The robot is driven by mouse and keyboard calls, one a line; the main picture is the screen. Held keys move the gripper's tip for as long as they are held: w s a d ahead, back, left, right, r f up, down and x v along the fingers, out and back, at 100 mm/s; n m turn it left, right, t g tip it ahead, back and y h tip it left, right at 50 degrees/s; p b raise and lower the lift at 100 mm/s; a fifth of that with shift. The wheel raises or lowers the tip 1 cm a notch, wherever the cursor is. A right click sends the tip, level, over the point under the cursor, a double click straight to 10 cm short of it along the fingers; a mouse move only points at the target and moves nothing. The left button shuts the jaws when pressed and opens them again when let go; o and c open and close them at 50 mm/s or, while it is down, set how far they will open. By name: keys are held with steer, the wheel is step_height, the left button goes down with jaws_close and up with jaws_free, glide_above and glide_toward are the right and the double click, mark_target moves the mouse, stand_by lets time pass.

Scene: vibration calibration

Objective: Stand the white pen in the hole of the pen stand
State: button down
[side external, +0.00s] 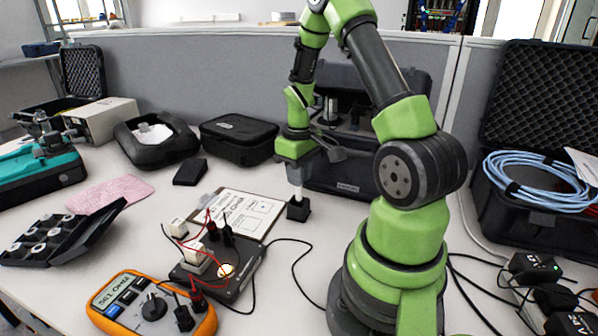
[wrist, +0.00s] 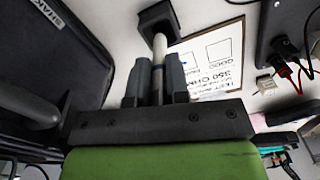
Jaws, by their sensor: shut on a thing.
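My gripper (side external: 294,172) points down above the black pen stand (side external: 298,209) and is shut on the white pen (side external: 298,193). In the wrist view, the fingers of my gripper (wrist: 158,68) close on both sides of the pen (wrist: 159,46). The pen looks close to upright, and its far end meets the dark block of the pen stand (wrist: 153,15). The hole and the pen's tip are hidden, so I cannot tell how deep the tip sits, or whether it only touches the top.
A printed sheet on a clipboard (side external: 243,214) lies left of the stand. A black box with red wires (side external: 220,270) and an orange multimeter (side external: 150,303) are nearer the front. A large black case (side external: 345,173) stands close behind my gripper. A black cable runs nearby.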

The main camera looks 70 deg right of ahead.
mark_target(299, 198)
steer(key=shift+f, duration=1.75)
stand_by(0.5)
steer(key=c, duration=0.6)
jaws_free()
steer(key=shift+r, duration=4)
